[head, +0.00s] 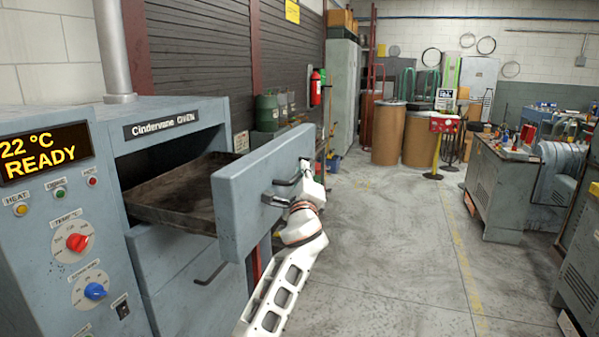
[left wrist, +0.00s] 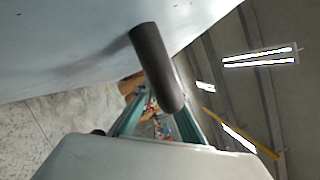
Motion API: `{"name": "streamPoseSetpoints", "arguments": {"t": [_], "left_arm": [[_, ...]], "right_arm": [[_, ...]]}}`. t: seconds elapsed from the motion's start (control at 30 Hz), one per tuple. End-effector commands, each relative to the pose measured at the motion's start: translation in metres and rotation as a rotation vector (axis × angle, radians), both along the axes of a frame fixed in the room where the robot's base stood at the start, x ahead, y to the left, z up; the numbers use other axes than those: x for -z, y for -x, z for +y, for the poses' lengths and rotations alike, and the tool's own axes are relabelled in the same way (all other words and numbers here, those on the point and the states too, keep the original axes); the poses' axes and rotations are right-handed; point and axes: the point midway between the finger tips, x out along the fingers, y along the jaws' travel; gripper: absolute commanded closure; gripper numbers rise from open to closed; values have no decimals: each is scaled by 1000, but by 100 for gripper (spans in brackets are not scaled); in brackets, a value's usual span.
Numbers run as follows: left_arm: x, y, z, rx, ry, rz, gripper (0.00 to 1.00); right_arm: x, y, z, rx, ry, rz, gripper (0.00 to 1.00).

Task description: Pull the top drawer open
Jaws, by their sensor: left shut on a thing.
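The top drawer (head: 250,200) of the blue-grey oven stands well out of its opening, with its dark tray (head: 185,185) showing inside. My left gripper (head: 304,180) is at the outer face of the drawer front, shut on the dark drawer handle (head: 283,196). In the left wrist view the handle (left wrist: 157,68) runs as a dark bar from the pale drawer front (left wrist: 75,45) towards the gripper's teal fingers (left wrist: 158,112). The exact finger contact is partly hidden. My right gripper is not in view.
A lower drawer (head: 190,285) with its own handle is shut below. The oven's control panel (head: 65,220) is at the left. Open floor (head: 390,250) lies to the right, with a grey workbench (head: 505,190) beyond and brown drums (head: 388,135) at the back.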

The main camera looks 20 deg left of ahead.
Motion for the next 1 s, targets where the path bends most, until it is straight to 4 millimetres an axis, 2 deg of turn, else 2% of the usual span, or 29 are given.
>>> {"name": "streamPoseSetpoints", "arguments": {"t": [0.6,0.63,0.7,1.0], "left_arm": [[-4,0,-5,3,1,-6,100],[-4,0,-5,3,1,-6,87],[-4,0,-5,3,1,-6,72],[-2,0,-4,0,0,-2,72]], "right_arm": [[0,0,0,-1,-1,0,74],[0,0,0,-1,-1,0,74],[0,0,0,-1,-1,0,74],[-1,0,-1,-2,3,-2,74]]}}
